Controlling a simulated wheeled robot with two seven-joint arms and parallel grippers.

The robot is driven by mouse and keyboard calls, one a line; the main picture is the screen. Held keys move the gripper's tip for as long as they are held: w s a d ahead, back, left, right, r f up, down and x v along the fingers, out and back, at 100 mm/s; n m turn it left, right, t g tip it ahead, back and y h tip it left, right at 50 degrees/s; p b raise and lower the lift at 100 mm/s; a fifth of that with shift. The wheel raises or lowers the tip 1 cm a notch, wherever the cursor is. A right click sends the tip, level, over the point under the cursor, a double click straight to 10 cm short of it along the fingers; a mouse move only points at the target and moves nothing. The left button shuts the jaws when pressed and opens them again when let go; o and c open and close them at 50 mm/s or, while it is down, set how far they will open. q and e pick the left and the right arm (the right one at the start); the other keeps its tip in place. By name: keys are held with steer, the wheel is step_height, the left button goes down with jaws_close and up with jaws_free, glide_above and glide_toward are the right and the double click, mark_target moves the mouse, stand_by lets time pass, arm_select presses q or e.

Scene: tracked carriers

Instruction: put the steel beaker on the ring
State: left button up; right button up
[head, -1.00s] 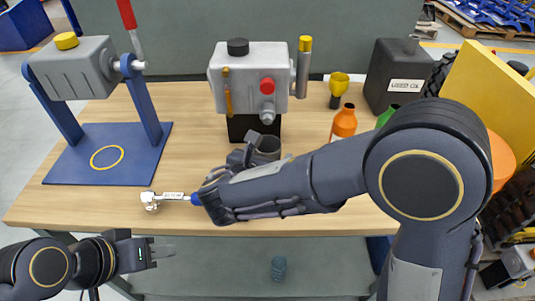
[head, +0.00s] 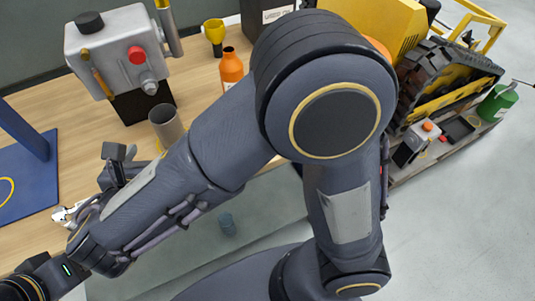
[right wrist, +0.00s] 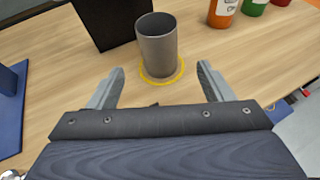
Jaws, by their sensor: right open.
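The steel beaker (head: 167,126) stands upright on the wooden table. In the right wrist view the beaker (right wrist: 157,46) has its base within a yellow ring (right wrist: 162,81) marked on the table. My right gripper (head: 130,166) is open and empty. In the right wrist view its fingers (right wrist: 160,72) are spread on the near side of the beaker, one toward each side, with gaps between them and the beaker. My left gripper's body (head: 66,268) shows at the lower left; its fingers are hidden.
A grey machine (head: 118,50) on a black block (head: 143,102) stands behind the beaker. A blue plate (head: 28,178) with another yellow ring lies left. A silver tool (head: 65,213) is partly hidden by my right arm.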

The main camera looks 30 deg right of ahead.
steer(key=d+f+m+g, duration=0.1)
steer(key=d+m+g, duration=0.1)
steer(key=d+m, duration=0.2)
steer(key=s+d+f+m+g, duration=0.1)
steer(key=d+m+g, duration=0.2)
steer(key=d, duration=0.5)
steer(key=s+d+f+m+g, duration=0.1)
steer(key=d+m+g, duration=0.1)
steer(key=d+m, duration=0.2)
steer(key=shift+s+d+m+g, duration=0.15)
steer(key=shift+d, duration=0.5)
steer(key=shift+s+d+m+g, duration=0.1)
steer(key=shift+d+m+g, duration=0.05)
steer(key=shift+d, duration=0.45)
steer(key=s+d+m+y, duration=0.3)
steer(key=s+m+y, duration=0.1)
steer(key=m, duration=0.6)
steer(key=s+d+f+m+y, duration=0.1)
steer(key=s+d+m+y, duration=0.2)
steer(key=m, duration=0.8)
steer(key=s+y, duration=0.2)
steer(key=s, duration=0.2)
steer(key=shift+m+t, duration=0.3)
steer(key=shift+t, duration=0.1)
steer(key=shift+s, duration=0.1)
step_height(320, 180, up, 13)
steer(key=p, duration=1.2)
steer(key=shift+f+p, duration=0.2)
steer(key=shift+p, duration=0.1)
